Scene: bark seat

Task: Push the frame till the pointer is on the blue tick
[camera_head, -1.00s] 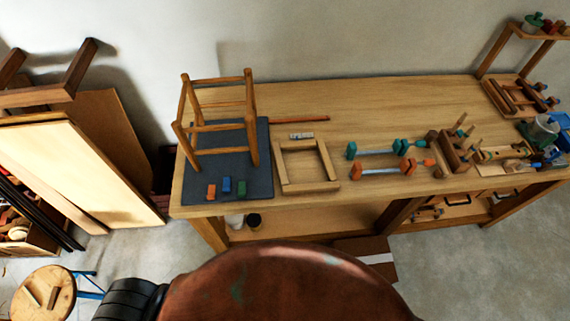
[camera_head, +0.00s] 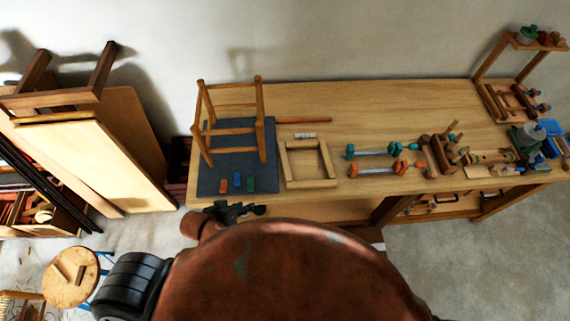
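A square wooden frame (camera_head: 289,169) lies flat on the workbench (camera_head: 370,110), just right of a dark mat (camera_head: 209,184). A small pale scale piece (camera_head: 305,135) lies behind its far bar; its ticks and any pointer are too small to make out. An upright stool frame (camera_head: 262,128) of round rungs stands on the mat. Red, blue and green blocks (camera_head: 237,180) sit along the mat's front. My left gripper (camera_head: 262,210) is at the bench's front edge, below the mat and apart from the wooden frame. Its finger opening is unclear. My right gripper is not in view.
An orange-brown rod (camera_head: 304,120) lies behind the scale piece. Clamps with teal and orange ends (camera_head: 372,152) lie right of the wooden frame. Tools and a rack (camera_head: 492,62) fill the right end. The bench's back middle is clear. A round stool (camera_head: 70,276) stands at lower left.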

